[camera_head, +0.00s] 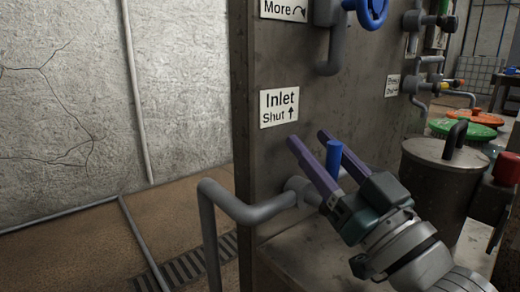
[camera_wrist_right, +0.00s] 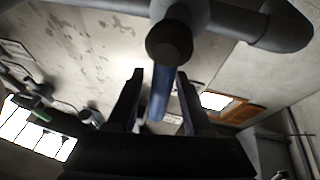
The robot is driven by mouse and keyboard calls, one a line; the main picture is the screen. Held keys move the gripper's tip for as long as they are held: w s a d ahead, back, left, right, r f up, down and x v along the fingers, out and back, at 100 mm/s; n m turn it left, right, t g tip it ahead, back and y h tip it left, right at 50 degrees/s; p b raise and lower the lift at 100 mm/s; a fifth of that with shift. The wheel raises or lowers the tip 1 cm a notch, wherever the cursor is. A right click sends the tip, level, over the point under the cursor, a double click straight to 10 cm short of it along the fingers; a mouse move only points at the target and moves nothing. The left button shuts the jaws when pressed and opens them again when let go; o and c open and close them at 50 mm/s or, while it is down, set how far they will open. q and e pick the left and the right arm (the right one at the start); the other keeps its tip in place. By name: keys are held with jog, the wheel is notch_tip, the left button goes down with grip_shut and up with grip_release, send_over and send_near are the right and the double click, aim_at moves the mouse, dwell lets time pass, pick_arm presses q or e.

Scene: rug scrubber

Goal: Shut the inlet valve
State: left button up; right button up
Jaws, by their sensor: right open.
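The inlet valve has a blue lever handle (camera_head: 333,155) that stands up from a grey pipe fitting on the metal panel. The "Inlet Shut" sign (camera_head: 279,107), with an arrow pointing up, is above and left of it. My right gripper (camera_head: 309,137) is open, with its two purple fingers on either side of the blue handle. In the right wrist view the handle (camera_wrist_right: 159,95) also lies between the open fingers (camera_wrist_right: 160,74). I cannot tell whether either finger touches it. The gripper hides part of the valve body. My left gripper is not in view.
A grey pipe (camera_head: 250,211) bends down left of the valve. A lidded metal drum (camera_head: 443,167) stands close on the right of my gripper. A blue handwheel (camera_head: 372,12) is above on the panel. The floor at left is mostly clear, with a drain grate (camera_head: 178,273).

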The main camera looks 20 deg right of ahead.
jog(key=shift+s+f, duration=0.1)
jog(key=shift+s, duration=0.25)
jog(key=s+d+p, duration=0.2)
jog(key=s, duration=1)
jog(key=shift+d+p, duration=0.3)
jog(key=shift+p, duration=0.05)
jog(key=shift+s+f, duration=0.15)
jog(key=b+v, duration=0.1)
jog(key=v, duration=0.8)
